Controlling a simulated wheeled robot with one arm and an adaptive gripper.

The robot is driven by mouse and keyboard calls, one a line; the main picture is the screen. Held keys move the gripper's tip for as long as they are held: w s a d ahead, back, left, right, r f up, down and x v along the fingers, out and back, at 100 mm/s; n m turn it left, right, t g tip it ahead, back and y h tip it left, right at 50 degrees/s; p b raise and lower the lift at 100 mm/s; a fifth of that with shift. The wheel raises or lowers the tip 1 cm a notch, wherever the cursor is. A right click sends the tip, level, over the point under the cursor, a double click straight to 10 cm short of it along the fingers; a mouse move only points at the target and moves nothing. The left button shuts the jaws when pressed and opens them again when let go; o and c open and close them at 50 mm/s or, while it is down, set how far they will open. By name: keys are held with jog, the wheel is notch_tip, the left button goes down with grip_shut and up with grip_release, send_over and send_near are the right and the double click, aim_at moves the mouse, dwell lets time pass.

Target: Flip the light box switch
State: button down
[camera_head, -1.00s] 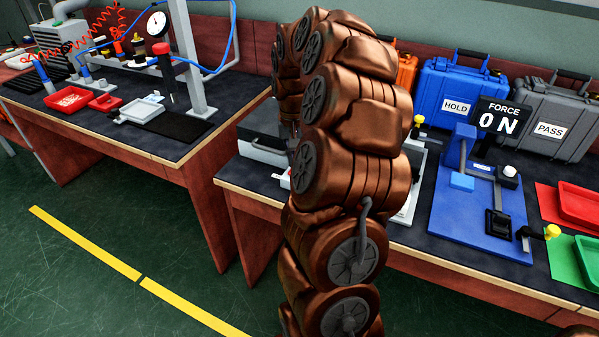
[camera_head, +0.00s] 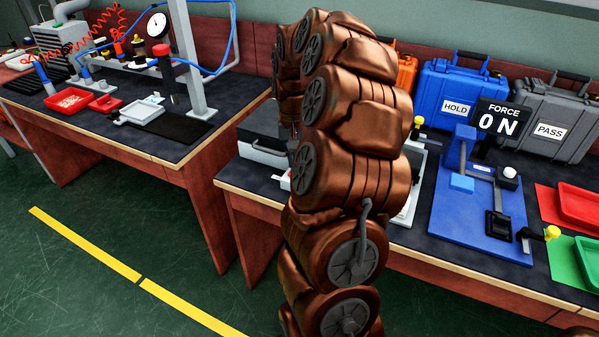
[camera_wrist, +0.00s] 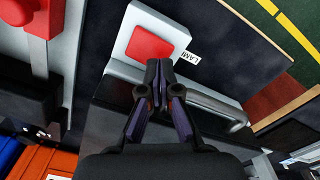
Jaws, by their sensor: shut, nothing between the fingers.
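In the wrist view, a red switch (camera_wrist: 150,43) sits on a white block with a partly visible label (camera_wrist: 186,58) reading "LAM". My gripper (camera_wrist: 160,68) is shut and empty, its fingertips just below the red switch in the picture. I cannot tell whether they touch it. A light box (camera_wrist: 108,95) with a dark panel and pale grey edge lies beside and under the fingers. In the head view, part of what looks like the same box (camera_head: 262,157) shows left of my arm. My arm hides the gripper and the switch there.
Blue (camera_head: 458,92) and grey (camera_head: 545,120) cases stand at the back right, with an orange case (camera_wrist: 58,160) nearby. A blue fixture (camera_head: 455,215) and a red tray (camera_head: 580,203) lie at the right. The green floor at the lower left is clear.

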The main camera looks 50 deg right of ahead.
jog(key=shift+f+b, duration=0.6)
jog(key=shift+f, duration=0.6)
dwell(1.1)
jog(key=shift+r, duration=0.15)
jog(key=shift+r+p, duration=0.95)
jog(key=shift+r, duration=2.45)
